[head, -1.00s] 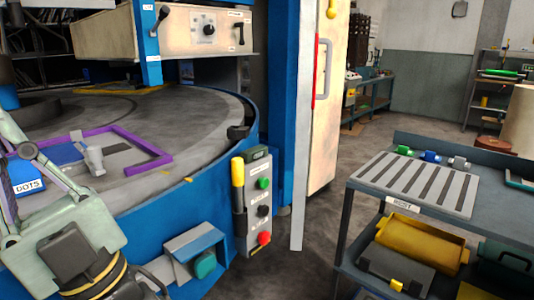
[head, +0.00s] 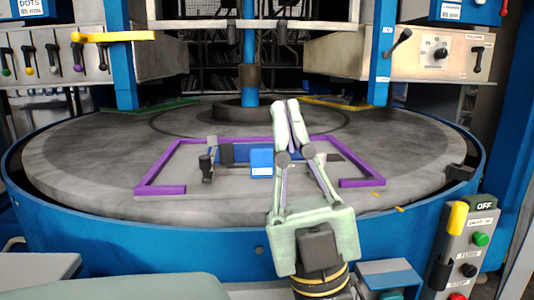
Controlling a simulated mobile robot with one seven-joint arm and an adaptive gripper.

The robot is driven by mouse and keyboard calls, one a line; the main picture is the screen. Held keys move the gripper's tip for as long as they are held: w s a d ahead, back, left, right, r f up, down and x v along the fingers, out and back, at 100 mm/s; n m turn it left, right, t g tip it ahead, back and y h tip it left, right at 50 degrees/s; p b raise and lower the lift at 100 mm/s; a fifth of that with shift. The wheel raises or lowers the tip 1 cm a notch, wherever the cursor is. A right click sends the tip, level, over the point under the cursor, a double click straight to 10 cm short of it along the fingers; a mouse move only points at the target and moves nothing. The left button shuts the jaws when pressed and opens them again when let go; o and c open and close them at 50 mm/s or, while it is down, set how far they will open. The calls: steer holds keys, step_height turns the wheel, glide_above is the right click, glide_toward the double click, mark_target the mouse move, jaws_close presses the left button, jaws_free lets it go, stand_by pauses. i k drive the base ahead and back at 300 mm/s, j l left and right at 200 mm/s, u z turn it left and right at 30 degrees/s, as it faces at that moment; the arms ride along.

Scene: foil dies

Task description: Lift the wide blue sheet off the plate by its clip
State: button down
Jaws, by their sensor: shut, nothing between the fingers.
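Blue sheet material (head: 239,154) lies low inside the purple frame on the grey round table, partly hidden behind a brighter blue block with a pale label (head: 262,162). I cannot tell how wide the sheet is. A dark grey clip-like piece (head: 207,167) stands at its left end; I cannot tell whether it is the sheet's clip. My gripper (head: 287,104) is shut and empty, its pale green fingers pointing away across the frame. The fingers cover part of the area right of the block. I cannot tell whether they touch anything there.
The purple frame (head: 161,188) is open toward me. A blue rim (head: 170,234) rings the round table (head: 85,165). Blue posts (head: 119,55) and lever panels (head: 438,54) stand behind. A control box (head: 466,255) is at the lower right. The table's left side is clear.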

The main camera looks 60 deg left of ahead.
mark_target(226, 154)
steer(key=u, duration=1.4)
steer(key=k+l, duration=0.15)
steer(key=k, duration=0.3)
steer(key=k+l, duration=0.2)
steer(key=k, duration=0.25)
steer(key=u, duration=0.35)
steer(key=k+u, duration=0.15)
steer(key=u, duration=0.6)
steer(key=k+l+u, duration=0.1)
steer(key=l+u, duration=0.25)
steer(key=k+l+u, duration=0.15)
steer(key=u, duration=0.2)
steer(key=i+l, duration=1.05)
steer(key=l, duration=0.1)
